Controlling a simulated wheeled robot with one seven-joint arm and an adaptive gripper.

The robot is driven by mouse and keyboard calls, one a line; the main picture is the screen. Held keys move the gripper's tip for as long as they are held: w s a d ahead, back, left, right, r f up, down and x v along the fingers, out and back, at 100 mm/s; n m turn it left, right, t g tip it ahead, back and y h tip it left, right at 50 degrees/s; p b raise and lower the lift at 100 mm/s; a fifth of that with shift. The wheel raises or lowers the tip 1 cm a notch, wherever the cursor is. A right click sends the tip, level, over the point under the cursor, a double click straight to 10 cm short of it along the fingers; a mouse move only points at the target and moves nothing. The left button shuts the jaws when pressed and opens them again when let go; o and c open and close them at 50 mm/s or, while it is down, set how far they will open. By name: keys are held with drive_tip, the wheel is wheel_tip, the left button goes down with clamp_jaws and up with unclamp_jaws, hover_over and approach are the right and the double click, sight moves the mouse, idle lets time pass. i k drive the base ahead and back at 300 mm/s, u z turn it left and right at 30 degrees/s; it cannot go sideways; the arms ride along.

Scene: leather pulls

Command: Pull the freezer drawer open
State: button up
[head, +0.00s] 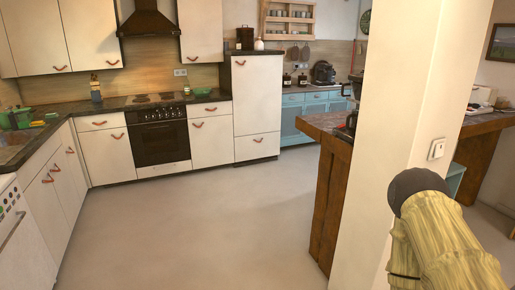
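A tall white cabinet (257,95) stands right of the oven, with a dark top. Its lower front, a drawer-like panel (258,147), looks like the freezer drawer. It sits flush and shut below the larger upper door. A small reddish-brown leather pull (258,140) shows near the panel's top edge. Part of my arm, with a pale yellow grained link and a dark rounded end, shows at the lower right, far from the cabinet. No gripper fingers are in view, so their opening does not show.
A cream pillar (393,130) stands close at the right, beside my arm. A wooden counter (325,195) juts out behind it. The black oven (160,137) and white base cabinets line the back and left. The grey floor (195,225) between is clear.

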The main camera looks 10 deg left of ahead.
sight(262, 145)
drive_tip(key=u, duration=0.25)
drive_tip(key=i, duration=0.95)
drive_tip(key=u, duration=0.55)
drive_tip(key=i, duration=1.65)
drive_tip(key=u, duration=0.4)
drive_tip(key=i, duration=1.65)
drive_tip(key=z, duration=0.25)
drive_tip(key=i, duration=1.65)
drive_tip(key=z, duration=1.05)
drive_tip(key=i, duration=1.95)
drive_tip(key=z, duration=0.7)
